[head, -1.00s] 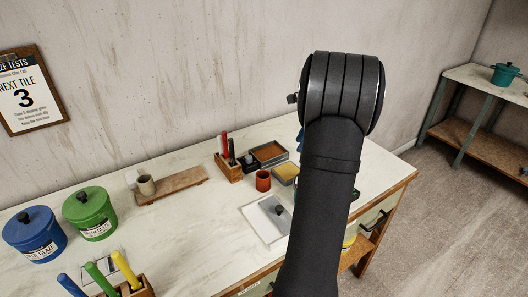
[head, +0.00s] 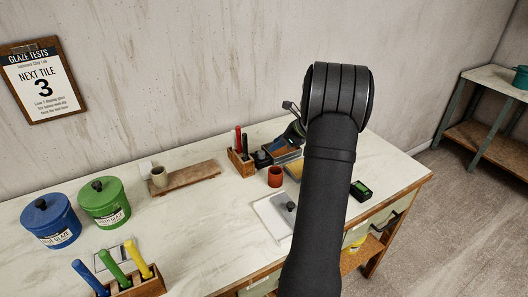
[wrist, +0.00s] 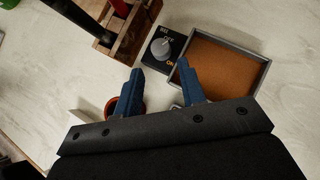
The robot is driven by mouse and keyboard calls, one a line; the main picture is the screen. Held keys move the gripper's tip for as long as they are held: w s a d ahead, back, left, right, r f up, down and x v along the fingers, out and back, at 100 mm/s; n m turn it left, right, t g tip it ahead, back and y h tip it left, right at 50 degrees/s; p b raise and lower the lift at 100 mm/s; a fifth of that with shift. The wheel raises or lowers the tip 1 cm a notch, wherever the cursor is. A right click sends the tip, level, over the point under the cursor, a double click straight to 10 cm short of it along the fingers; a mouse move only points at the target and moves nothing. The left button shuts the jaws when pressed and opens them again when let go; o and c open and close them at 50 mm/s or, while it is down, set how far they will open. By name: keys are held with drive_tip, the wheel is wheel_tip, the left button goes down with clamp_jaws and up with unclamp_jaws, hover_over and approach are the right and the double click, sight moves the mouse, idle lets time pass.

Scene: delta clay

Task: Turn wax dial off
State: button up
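The wax dial (wrist: 161,48) is a round grey knob on a small black box, with "ON" printed at its lower right and other small lettering above it. I cannot read the knob's setting surely. In the head view the dial's black box (head: 262,158) sits between the wooden tool holder and a tray. My gripper (wrist: 160,67) has two blue fingers spread apart, empty. In the wrist view the fingertips lie just below the dial, one on each side; contact is not visible. In the head view my arm hides part of the gripper.
A grey-rimmed tray of brown wax (wrist: 262,75) is right of the dial. The wooden tool holder (head: 241,163) is at its left. A red-brown cup (head: 275,176) stands close in front. A wooden board (head: 190,180) with a small cup lies farther left.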

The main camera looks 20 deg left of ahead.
sight(262, 152)
drive_tip(key=x, duration=0.7)
drive_tip(key=shift+a+f, duration=0.2)
drive_tip(key=shift+f, duration=0.05)
drive_tip(key=c, duration=0.7)
drive_tip(key=shift+w, duration=0.1)
drive_tip(key=shift+n, duration=0.4)
drive_tip(key=shift+w+n+g, duration=0.15)
drive_tip(key=shift+n+g, duration=0.75)
drive_tip(key=shift+g, duration=0.1)
drive_tip(key=shift+w+n+g+h, duration=0.15)
drive_tip(key=shift+n+g+h, duration=0.15)
drive_tip(key=shift+n+g, duration=1.1)
drive_tip(key=shift+n, duration=0.3)
